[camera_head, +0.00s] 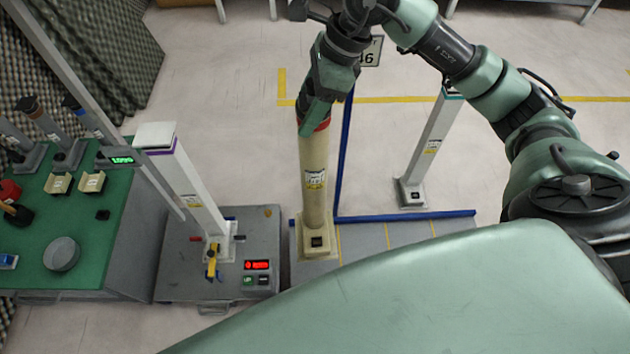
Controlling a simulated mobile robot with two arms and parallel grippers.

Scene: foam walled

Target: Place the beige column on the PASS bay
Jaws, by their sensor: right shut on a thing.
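The beige column (313,175) is upright in the middle of the view, with a red band near its top, a white label and a square beige foot. My right gripper (315,112) is shut on its top end from above. The foot is over the left part of a grey platform (375,235) marked with yellow lines and edged by blue rails. I cannot tell whether the foot touches it. No PASS lettering is readable, so I cannot tell which bay is the PASS bay. My left gripper is not in view.
A white column (185,180) with a purple band stands on a grey test stand (180,282) at left. A green-topped table (105,235) with several items is far left. A blue upright (344,150) rises just behind the beige column.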

